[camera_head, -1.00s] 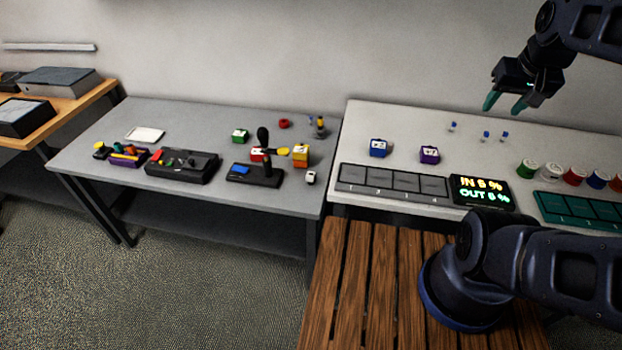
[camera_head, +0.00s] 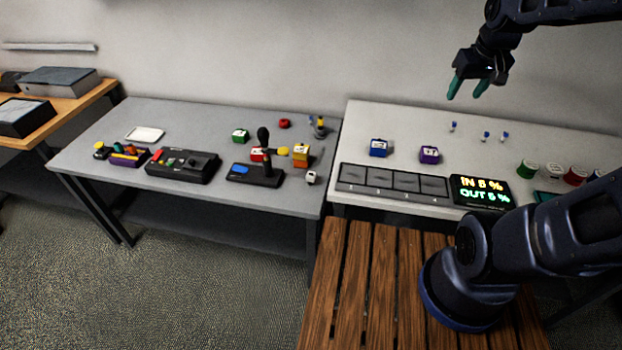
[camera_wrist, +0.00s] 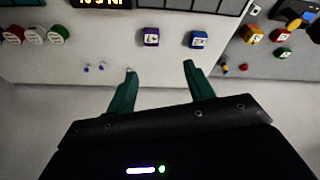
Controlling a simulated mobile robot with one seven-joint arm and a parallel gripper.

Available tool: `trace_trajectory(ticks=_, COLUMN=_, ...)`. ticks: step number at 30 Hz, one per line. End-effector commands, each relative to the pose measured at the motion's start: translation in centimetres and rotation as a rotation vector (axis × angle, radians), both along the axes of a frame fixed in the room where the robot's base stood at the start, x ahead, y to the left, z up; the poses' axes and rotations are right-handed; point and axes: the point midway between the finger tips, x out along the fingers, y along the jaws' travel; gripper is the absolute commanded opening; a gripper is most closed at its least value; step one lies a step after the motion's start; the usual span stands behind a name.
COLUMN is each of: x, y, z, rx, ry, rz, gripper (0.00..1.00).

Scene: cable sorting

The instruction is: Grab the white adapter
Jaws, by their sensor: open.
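A small white block (camera_head: 311,177), which looks like the white adapter, sits near the front right corner of the grey table (camera_head: 215,115). It is small, and I cannot make out its details. I cannot pick it out in the wrist view. My gripper (camera_head: 465,93) is raised above the back of the white table (camera_head: 380,120), to the right of and well apart from the white block. Its green fingers are open and empty, which also shows in the wrist view (camera_wrist: 159,69).
Blue (camera_head: 378,148) and purple (camera_head: 429,154) cubes, a numbered panel (camera_head: 393,180) and a display (camera_head: 481,191) occupy the white table.

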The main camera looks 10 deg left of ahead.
Motion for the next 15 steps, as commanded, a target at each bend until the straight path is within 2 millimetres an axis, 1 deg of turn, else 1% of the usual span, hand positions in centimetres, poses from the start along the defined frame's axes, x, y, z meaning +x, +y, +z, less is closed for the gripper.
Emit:
trace_trajectory(ticks=1, x=1.0, y=1.1, z=-0.6, rx=-0.008, ry=0.016, rz=0.039, gripper=0.53)
trace_trajectory(ticks=6, x=3.9, y=4.7, z=-2.4, rx=-0.036, ry=0.048, rz=0.162, gripper=0.53)
trace_trajectory(ticks=11, x=6.2, y=8.4, z=-4.6, rx=-0.06, ry=0.076, rz=0.28, gripper=0.53)
trace_trajectory(ticks=15, x=7.8, y=12.0, z=-6.8, rx=-0.082, ry=0.1, rz=0.383, gripper=0.53)
